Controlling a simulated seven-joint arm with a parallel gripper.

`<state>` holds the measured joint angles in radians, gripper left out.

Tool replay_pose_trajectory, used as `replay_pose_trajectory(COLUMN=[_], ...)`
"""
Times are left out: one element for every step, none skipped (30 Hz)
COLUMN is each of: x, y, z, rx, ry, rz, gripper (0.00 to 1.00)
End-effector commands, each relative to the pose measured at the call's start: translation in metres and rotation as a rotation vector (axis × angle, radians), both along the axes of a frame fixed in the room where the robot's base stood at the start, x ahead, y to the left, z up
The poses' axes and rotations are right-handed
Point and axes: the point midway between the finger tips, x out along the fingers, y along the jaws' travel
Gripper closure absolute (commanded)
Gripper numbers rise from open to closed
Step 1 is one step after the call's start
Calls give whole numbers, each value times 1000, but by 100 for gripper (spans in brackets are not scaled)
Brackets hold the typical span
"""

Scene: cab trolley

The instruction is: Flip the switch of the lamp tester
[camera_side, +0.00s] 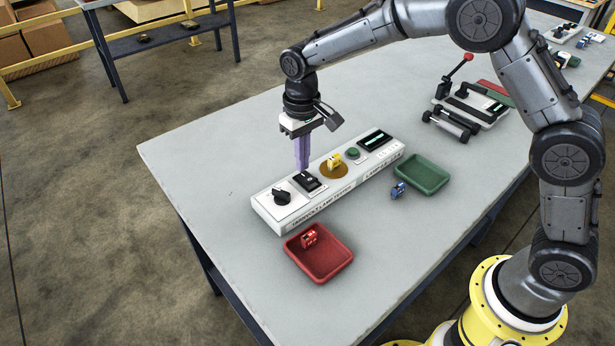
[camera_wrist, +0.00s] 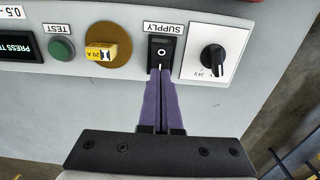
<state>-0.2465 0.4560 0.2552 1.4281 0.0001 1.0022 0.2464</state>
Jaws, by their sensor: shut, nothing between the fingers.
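The lamp tester (camera_side: 275,209) is a long white box on the grey table, with its labels upside down in the wrist view (camera_wrist: 124,17). Its black rocker switch (camera_side: 306,181), labelled SUPPLY, also shows in the wrist view (camera_wrist: 161,48), with an O mark visible. My gripper (camera_side: 303,168) has purple fingers, shut and empty. In the wrist view the fingertips (camera_wrist: 161,71) overlap the switch's lower edge. In the side view they are close behind the switch. I cannot tell whether they touch it.
Beside the switch are a black rotary knob (camera_side: 281,196), a yellow block (camera_side: 334,161) on a brown disc and a green TEST button (camera_side: 353,153). A red tray (camera_side: 339,270) holds a red block. A green tray (camera_side: 423,174) stands near a blue block (camera_side: 398,190). The left table area is clear.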

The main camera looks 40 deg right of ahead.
Motion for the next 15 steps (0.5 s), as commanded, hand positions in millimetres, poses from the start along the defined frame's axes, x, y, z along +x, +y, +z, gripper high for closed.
replay_pose_trajectory(x=[0,0,0,0,0,0,0,0,0,0,0,0,0,0,0], y=[0,0,0,0,0,0,0,0,0,0,0,0,0,0,0], z=[4,7,9,12,14,16,19,21,24,26,28,31,34,36,39], rx=[0,0,0,0,0,0,0,0,0,0,0,0,0,1,1], ry=[-2,-1,-1,-2,-2,-1,-1,-1,-2,-2,-2,-2,-2,-3,-3], rz=[0,0,0,0,0,0,0,0,0,0,0,0,0,0,0], gripper=[100,100,100,100,100,100,100,100,100,100,100,100,100,100,100])
